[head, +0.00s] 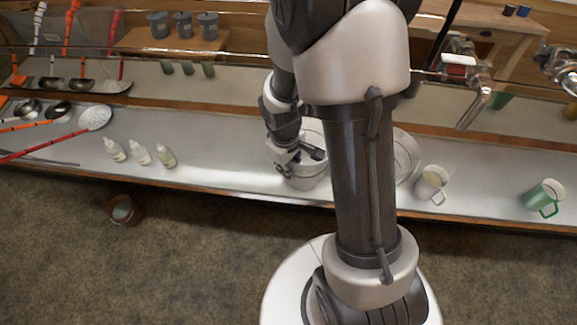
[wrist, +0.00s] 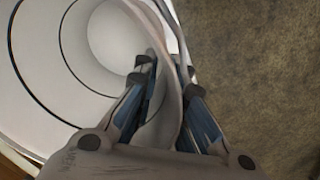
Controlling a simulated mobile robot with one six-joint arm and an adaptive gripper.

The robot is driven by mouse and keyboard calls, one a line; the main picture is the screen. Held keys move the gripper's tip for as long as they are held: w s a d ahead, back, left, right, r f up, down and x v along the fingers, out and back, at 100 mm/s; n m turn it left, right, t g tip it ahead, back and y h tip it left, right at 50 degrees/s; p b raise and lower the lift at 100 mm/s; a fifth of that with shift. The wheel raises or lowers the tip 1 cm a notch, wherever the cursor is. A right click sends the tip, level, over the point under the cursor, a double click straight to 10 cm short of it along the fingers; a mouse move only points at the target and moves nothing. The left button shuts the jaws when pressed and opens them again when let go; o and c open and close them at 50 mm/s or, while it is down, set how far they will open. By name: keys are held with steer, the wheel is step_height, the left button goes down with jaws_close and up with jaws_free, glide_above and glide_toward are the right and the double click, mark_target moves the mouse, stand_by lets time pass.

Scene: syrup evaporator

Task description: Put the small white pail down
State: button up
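The small white pail (head: 304,176) is at the front of the long metal counter, left of my arm's thick link, which hides part of it. My gripper (head: 298,155) is at its near rim. In the wrist view the pail's pale inside with dark rings (wrist: 30,95) fills the left. The fingers of my gripper (wrist: 166,82) stand on either side of its thin wall, closed on it. The pail looks empty. Its base shows close to the counter's front edge; whether it touches the surface I cannot tell.
Three small bottles (head: 139,152) stand left on the counter (head: 230,165). Ladles and a skimmer (head: 95,118) lie far left. A brown bucket (head: 124,210) is on the floor.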

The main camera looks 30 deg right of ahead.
steer(key=shift+o, duration=1.2)
steer(key=shift+r, duration=0.15)
steer(key=r+p, duration=0.1)
steer(key=r, duration=0.3)
steer(key=r+p, duration=0.2)
steer(key=r, duration=0.2)
steer(key=a+r+p, duration=0.1)
steer(key=r+p, duration=0.1)
steer(key=r, duration=0.2)
steer(key=shift+s, duration=0.2)
steer(key=s+a+r+m+t, duration=0.2)
steer(key=s+r, duration=0.5)
steer(key=r, duration=0.2)
steer(key=s+a+r+m+t, duration=0.2)
steer(key=s+a+r, duration=0.1)
steer(key=s+r, duration=0.4)
step_height(320, 180, up, 3)
steer(key=shift+f+y, duration=0.1)
steer(key=shift+y, duration=0.3)
